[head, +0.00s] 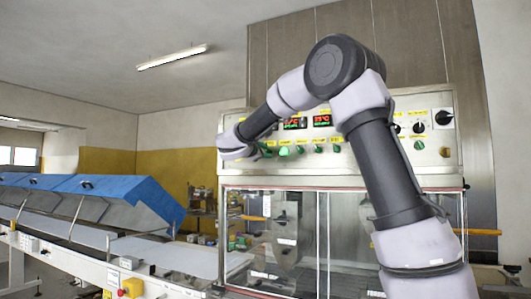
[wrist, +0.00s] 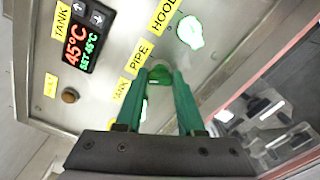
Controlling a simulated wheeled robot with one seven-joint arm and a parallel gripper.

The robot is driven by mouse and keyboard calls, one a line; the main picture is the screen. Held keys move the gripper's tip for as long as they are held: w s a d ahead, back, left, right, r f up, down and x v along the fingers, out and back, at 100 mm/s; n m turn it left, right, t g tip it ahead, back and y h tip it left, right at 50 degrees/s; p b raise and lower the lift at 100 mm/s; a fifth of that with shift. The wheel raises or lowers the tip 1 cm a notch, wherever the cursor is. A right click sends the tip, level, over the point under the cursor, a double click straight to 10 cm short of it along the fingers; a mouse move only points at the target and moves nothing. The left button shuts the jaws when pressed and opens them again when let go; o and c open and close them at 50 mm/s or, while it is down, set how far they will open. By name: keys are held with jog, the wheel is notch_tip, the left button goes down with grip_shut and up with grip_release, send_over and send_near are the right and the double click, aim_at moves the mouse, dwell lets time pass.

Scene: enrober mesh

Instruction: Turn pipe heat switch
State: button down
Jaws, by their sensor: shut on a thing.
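The pipe heat switch (wrist: 161,75) is a small green knob on the metal control panel, beside the yellow PIPE label (wrist: 138,58). My gripper (wrist: 159,78) is shut on this knob, with one dark green finger on each side. Its tips hide part of the knob. In the head view, my arm reaches across the panel (head: 437,160), and my gripper is at the left end of the row of switches. The knob's exact angle is hard to tell.
A lit green switch (wrist: 190,31) by the HOOD label and a red temperature display (wrist: 78,48) are close by. A brown button (wrist: 70,95) is lower left. Glass doors (head: 350,235) lie below the panel. A conveyor with blue covers (head: 125,195) stands left.

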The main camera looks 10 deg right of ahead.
jog(key=m, duration=0.5)
jog(key=shift+f+m, duration=0.1)
jog(key=shift+m, duration=0.2)
jog(key=m, duration=0.5)
jog(key=shift+f+m, duration=0.1)
jog(key=shift+m, duration=0.2)
dwell(0.3)
jog(key=c, duration=0.5)
grip_release()
jog(key=shift+s+a, duration=0.1)
jog(key=v, duration=1)
jog(key=shift+s+a, duration=0.2)
jog(key=shift+s, duration=0.05)
